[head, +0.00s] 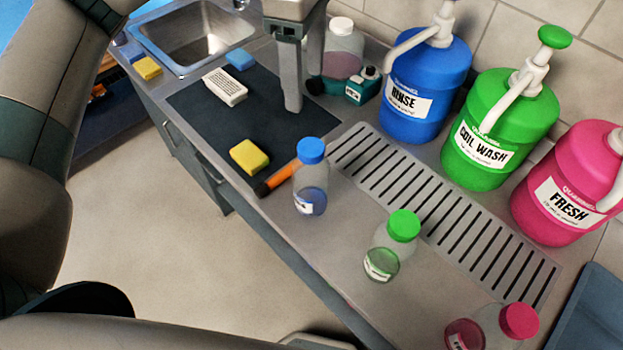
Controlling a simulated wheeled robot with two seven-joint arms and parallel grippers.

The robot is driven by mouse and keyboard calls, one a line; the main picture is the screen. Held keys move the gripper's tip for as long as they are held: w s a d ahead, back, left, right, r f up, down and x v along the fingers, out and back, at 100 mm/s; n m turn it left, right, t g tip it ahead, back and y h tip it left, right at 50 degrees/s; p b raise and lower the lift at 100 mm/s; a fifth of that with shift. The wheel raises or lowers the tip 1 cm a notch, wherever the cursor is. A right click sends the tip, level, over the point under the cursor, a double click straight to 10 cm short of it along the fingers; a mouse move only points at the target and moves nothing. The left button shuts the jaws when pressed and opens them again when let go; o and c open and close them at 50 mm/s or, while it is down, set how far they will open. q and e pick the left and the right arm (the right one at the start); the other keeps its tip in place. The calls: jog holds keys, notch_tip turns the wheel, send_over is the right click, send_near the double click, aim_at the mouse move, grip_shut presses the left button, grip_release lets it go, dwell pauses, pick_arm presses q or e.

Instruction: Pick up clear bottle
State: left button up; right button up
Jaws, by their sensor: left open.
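A clear bottle (343,48) with a white cap and a little pinkish liquid stands at the back of the counter, by the dark mat. My left gripper (304,98) hangs down from the top of the view, open, its fingers just left of this bottle. The fingers overlap the bottle's left edge in the view, and I cannot tell if they touch it. My right gripper is not in view.
A small teal bottle (362,88) stands close to the clear bottle. Large blue (430,85), green (500,130) and pink (572,185) pump jugs line the wall. A sponge (249,157), a white brush (225,87) and an orange-handled tool (279,178) lie on or by the mat (215,122).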

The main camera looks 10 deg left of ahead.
pick_arm(q)
jog(key=b, duration=0.3)
send_over(309, 146)
jog(key=f, duration=1.1)
jog(key=shift+s+a, duration=0.1)
jog(key=shift+a, duration=0.1)
jog(key=shift+f, duration=0.65)
jog(key=shift+f, duration=0.1)
jog(key=shift+d+f, duration=0.15)
jog(key=shift+f, duration=2.35)
jog(key=c, duration=1.5)
jog(key=shift+r, duration=0.15)
